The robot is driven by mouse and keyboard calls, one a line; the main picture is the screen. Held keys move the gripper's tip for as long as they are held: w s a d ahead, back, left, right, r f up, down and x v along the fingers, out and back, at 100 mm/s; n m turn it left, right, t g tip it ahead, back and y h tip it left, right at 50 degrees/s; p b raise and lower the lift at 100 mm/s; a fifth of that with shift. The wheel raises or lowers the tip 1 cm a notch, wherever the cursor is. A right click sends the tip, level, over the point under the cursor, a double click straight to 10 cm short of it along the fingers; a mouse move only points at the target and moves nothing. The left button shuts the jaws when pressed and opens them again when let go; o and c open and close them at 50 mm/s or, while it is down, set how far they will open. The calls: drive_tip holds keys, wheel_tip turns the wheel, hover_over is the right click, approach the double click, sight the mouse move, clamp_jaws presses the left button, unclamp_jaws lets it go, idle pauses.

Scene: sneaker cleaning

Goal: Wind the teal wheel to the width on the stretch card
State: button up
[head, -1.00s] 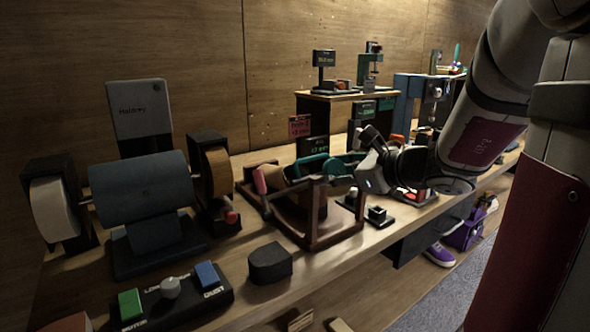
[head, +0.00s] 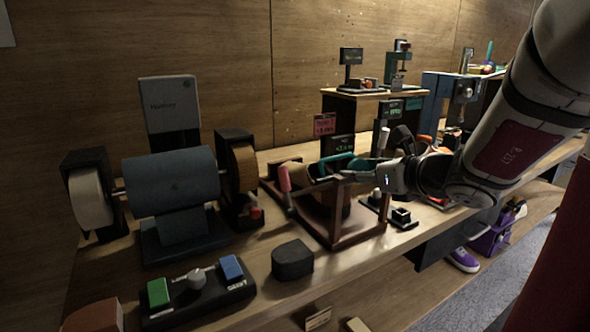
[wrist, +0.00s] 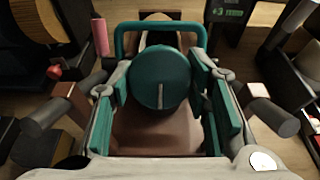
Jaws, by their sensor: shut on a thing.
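The teal wheel (wrist: 160,78) is a round disc with a pale upright line on its face. In the wrist view it sits between the two teal-padded fingers of my gripper (wrist: 160,92), which is shut on it. In the head view my gripper (head: 345,168) reaches in from the right at the wooden stretcher frame (head: 335,238) and hides most of the wheel. The pink card (head: 325,124) stands behind the frame, its writing too small to read. A dark display (head: 341,147) with green figures stands beside it.
A teal bar (wrist: 160,27) arches beyond the wheel. A pink-handled lever (head: 285,178) stands at the frame's left. A blue-grey buffing machine (head: 170,180) and a button box (head: 198,290) are left. A dark block (head: 292,260) sits in front. The bench front edge is close.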

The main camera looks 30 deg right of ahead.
drive_tip(key=shift+f, duration=0.15)
drive_tip(key=o, duration=1.2)
drive_tip(key=v, duration=1.2)
